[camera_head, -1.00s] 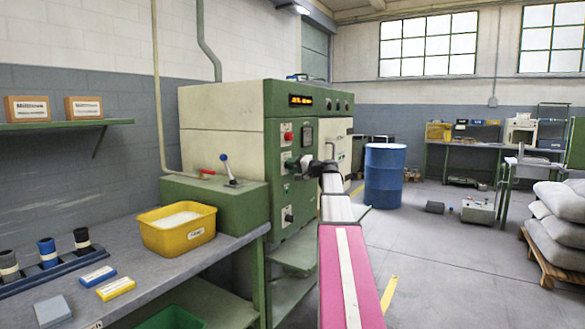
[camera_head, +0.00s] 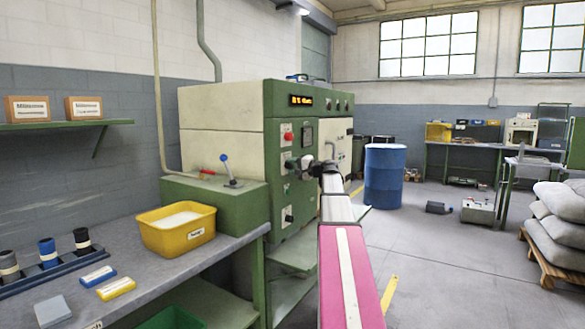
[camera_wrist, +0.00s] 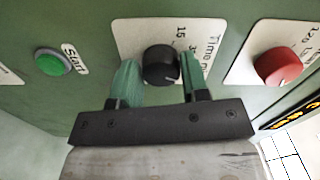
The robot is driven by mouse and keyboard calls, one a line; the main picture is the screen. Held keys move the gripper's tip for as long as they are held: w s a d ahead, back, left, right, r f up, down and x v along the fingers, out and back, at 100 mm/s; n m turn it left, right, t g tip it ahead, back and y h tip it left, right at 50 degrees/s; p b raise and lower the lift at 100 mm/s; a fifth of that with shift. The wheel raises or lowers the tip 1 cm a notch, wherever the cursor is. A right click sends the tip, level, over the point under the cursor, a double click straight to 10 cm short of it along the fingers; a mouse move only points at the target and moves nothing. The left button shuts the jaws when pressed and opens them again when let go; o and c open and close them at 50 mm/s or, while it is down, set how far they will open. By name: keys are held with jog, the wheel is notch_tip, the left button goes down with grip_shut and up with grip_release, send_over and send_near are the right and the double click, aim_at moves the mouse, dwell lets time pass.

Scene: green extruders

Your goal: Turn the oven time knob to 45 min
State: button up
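The oven time knob (camera_wrist: 161,66) is a round black knob on a white plate printed "Time m...", with 15 and part of another number showing, in the wrist view. My gripper's two green fingers (camera_wrist: 160,78) stand on either side of it, close against its sides, and appear shut on it. The knob's pointer mark cannot be made out. In the head view my gripper (camera_head: 306,166) is at the front of the green and cream oven (camera_head: 222,107), and my wrist hides the knob.
A red knob (camera_wrist: 278,66) on its own plate is to the right of the time knob, and a green Start button (camera_wrist: 52,62) is to the left. A workbench (camera_head: 205,253) with a yellow bin (camera_head: 177,235) stands left of my arm. A blue barrel (camera_head: 384,176) stands on open floor beyond.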

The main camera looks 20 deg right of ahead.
jog(key=shift+o, duration=1.4)
jog(key=v, duration=1)
jog(key=shift+s+d, duration=0.3)
jog(key=s+a+f+n+g+h, duration=0.1)
jog(key=s+a+f+g, duration=0.15)
jog(key=a+f, duration=0.6)
jog(key=s+a+f+n+g+h, duration=0.1)
jog(key=s+a+f+g+h, duration=0.3)
jog(key=f, duration=0.8)
jog(key=a+f+n+g+y, duration=0.1)
jog(key=a+f+g, duration=0.1)
jog(key=a+f, duration=0.75)
jog(key=s+a+f+n+g+h, duration=0.2)
jog(key=s+a+f+h, duration=0.1)
jog(key=s+f, duration=0.6)
jog(key=s+a+f+n+g+h, duration=0.3)
jog(key=s+a+f+h, duration=0.1)
jog(key=s+f, duration=0.6)
jog(key=shift+a+f+g, duration=0.35)
jog(key=shift+a+f, duration=0.15)
jog(key=shift+f, duration=0.4)
